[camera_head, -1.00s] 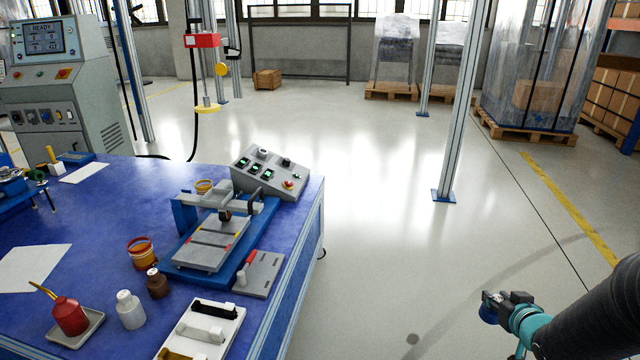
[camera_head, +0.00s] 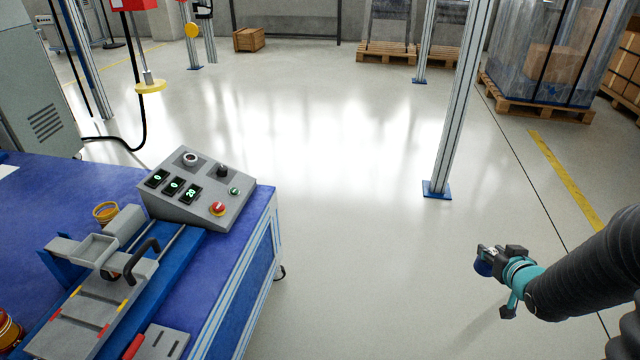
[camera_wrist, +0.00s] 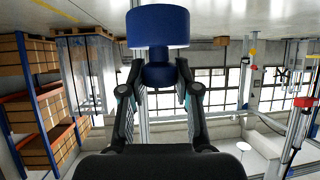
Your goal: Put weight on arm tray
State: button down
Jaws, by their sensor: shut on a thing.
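My gripper (camera_head: 497,260) is at the lower right of the head view, out over open floor. It is shut on a blue weight (camera_head: 483,268). In the wrist view the weight (camera_wrist: 158,27) is a blue cylinder with a narrower neck and knob, and the fingers close on the knob end. A small grey tray (camera_head: 92,250) sits on the grey and blue fixture on the blue table, at the lower left. I cannot tell for sure that this is the arm tray. My gripper is well to the right of the table and apart from it.
A control box (camera_head: 195,188) with green displays and a red button stands at the table's (camera_head: 235,295) far corner. A metal post (camera_head: 459,110) stands on the floor. A yellow disc (camera_head: 150,87) hangs at upper left. Wrapped pallets (camera_head: 535,105) stand behind. The middle floor is clear.

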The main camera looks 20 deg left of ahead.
aim_at(94, 253)
jog(key=i, duration=1.45)
jog(key=u, duration=3.9)
